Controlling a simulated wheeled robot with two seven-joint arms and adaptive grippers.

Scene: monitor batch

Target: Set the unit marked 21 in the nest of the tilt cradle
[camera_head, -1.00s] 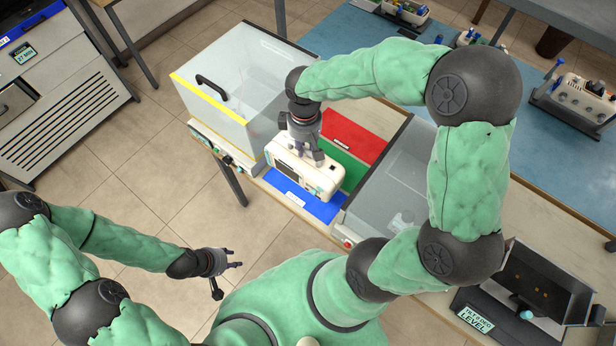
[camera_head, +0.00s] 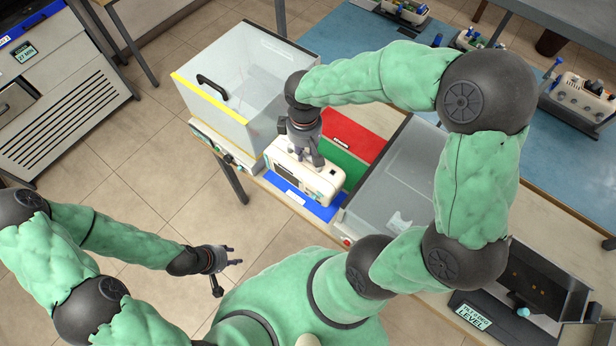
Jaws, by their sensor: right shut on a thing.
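A white boxy unit (camera_head: 322,187) with a dark screen on its front is at the blue mat (camera_head: 290,196) on the middle bench. Its number is too small to read. My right gripper (camera_head: 308,160) points down and is shut on the top of this unit. The unit seems slightly above the mat, tilted a little in the picture. The tilt cradle (camera_head: 540,285), dark with raised side plates, stands at the lower right; a sign in front of it (camera_head: 473,316) ends in "LEVEL". Its nest looks empty, though partly shadowed. My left gripper (camera_head: 228,276) is open and empty over the floor.
A clear box with a yellow edge and black handle (camera_head: 211,87) stands left of the unit. A clear-lidded bin (camera_head: 390,190) stands to its right. Red (camera_head: 352,135) and green (camera_head: 345,165) mats lie behind it. Several other units stand on the blue back table.

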